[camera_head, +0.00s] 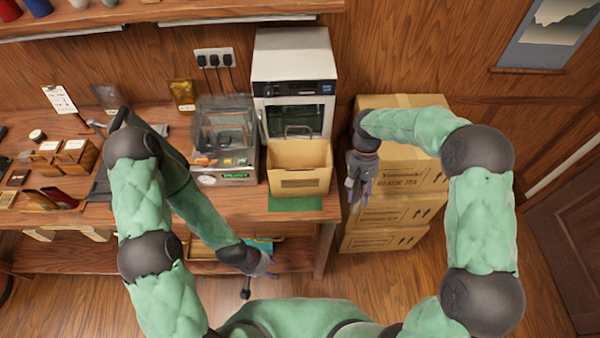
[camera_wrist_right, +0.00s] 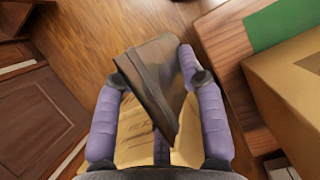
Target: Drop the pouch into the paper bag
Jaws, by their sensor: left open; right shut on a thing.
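The paper bag (camera_head: 298,181) is a tan open-topped bag with a dark handle, standing upright on a green mat at the table's right end. Its side (camera_wrist_right: 292,85) also shows at the right of the right wrist view. My right gripper (camera_head: 357,190) is right of the bag, past the table's edge. In the right wrist view it is shut on a dark brown pouch (camera_wrist_right: 152,72), which sits tilted between the purple fingers. The pouch cannot be made out in the head view. My left gripper (camera_head: 266,268) is open and low, in front of the table's edge.
Stacked cartons (camera_head: 400,210) stand right of the table, below my right gripper. A scale-like machine (camera_head: 225,145) is left of the bag, and a white oven-like appliance (camera_head: 295,75) is behind it.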

